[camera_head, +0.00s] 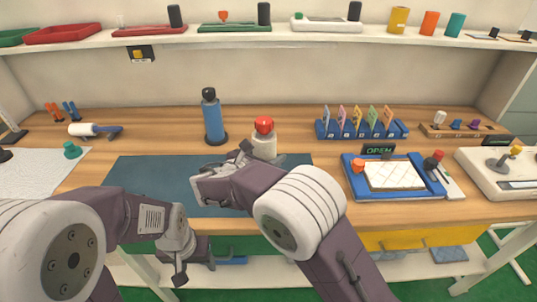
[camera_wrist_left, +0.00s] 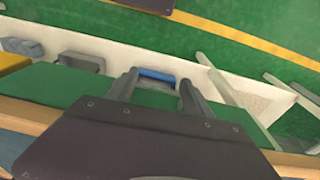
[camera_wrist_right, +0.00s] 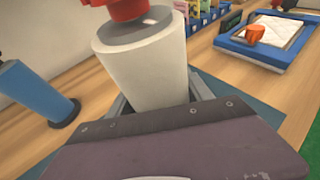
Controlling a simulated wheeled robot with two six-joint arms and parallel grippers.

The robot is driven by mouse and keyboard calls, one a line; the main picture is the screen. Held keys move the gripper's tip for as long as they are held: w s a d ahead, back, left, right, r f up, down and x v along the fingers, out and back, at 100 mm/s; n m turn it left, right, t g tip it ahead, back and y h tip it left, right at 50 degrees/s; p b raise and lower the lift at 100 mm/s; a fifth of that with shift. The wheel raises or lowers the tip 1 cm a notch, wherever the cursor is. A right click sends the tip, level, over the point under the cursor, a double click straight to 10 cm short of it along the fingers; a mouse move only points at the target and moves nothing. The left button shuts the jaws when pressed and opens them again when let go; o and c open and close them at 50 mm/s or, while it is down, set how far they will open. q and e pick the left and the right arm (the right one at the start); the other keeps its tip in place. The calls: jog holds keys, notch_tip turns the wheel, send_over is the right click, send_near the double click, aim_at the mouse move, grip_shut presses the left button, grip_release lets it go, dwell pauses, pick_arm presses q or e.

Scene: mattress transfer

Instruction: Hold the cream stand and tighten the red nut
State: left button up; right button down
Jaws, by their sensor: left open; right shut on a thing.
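The cream stand (camera_head: 264,147) is upright at the back edge of the dark blue mat, with the red nut (camera_head: 264,125) on its top. My right gripper (camera_head: 246,152) is shut on the stand. In the right wrist view the stand (camera_wrist_right: 145,62) sits between the fingers, and the red nut (camera_wrist_right: 127,8) is partly cut off by the top edge. My left gripper (camera_head: 195,266) is open and empty, low in front of the table's front edge. In the left wrist view its fingers (camera_wrist_left: 157,88) are apart, above the lower shelf.
A blue cylinder with a dark cap (camera_head: 213,117) stands left of the stand. The blue mat (camera_head: 150,175) is otherwise bare. A blue tray with a white pad (camera_head: 352,180) lies to the right, below a card rack (camera_head: 345,131). The table's front edge lies above my left gripper.

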aim_at(266, 131)
pick_arm(q)
jog(key=shift+f+b, duration=0.75)
jog(key=shift+f, duration=0.05)
pick_arm(e)
jog(key=shift+f, duration=1.35)
